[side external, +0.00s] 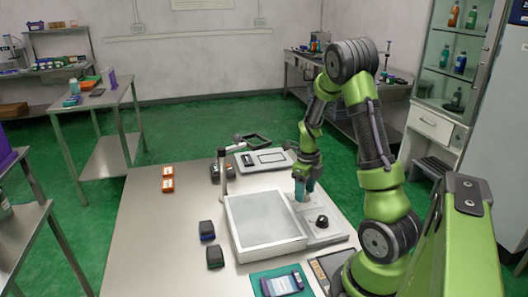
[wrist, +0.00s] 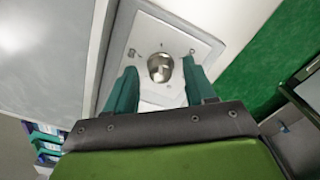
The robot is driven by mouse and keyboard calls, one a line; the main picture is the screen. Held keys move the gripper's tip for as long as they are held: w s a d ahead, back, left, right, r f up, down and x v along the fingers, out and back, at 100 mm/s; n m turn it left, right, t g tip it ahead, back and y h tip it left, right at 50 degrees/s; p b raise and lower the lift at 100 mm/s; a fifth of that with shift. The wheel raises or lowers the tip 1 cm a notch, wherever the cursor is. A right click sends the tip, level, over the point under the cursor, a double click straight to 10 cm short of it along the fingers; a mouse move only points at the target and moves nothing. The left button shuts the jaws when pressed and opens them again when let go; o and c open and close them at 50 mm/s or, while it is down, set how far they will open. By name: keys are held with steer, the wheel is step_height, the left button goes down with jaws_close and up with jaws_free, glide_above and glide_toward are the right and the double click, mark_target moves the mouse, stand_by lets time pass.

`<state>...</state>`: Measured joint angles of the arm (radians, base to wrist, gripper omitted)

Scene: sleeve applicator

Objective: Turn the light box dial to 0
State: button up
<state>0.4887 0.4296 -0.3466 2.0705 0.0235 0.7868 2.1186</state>
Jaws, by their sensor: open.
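The light box (side external: 266,219) lies on the table, with a pale square screen and a control strip along its right side. A round black dial (side external: 322,221) stands on that strip. My gripper (side external: 303,197) points down over the strip, farther back than this dial. In the wrist view, my gripper (wrist: 160,72) is open, with a teal finger on each side of a shiny round knob (wrist: 160,67) on a white plate with small marks. I cannot tell whether this knob is the black dial. Its setting is not readable, and contact with the fingers is not clear.
Dark blocks (side external: 207,230) stand left of the light box, and orange boxes (side external: 168,172) lie farther left. A thin dark post (side external: 222,172) rises at its back left corner. A green mat (side external: 281,282) with a device lies in front. The table's left part is mostly clear.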

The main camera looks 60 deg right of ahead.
steer(key=shift+f, duration=0.1)
jaws_close()
stand_by(0.3)
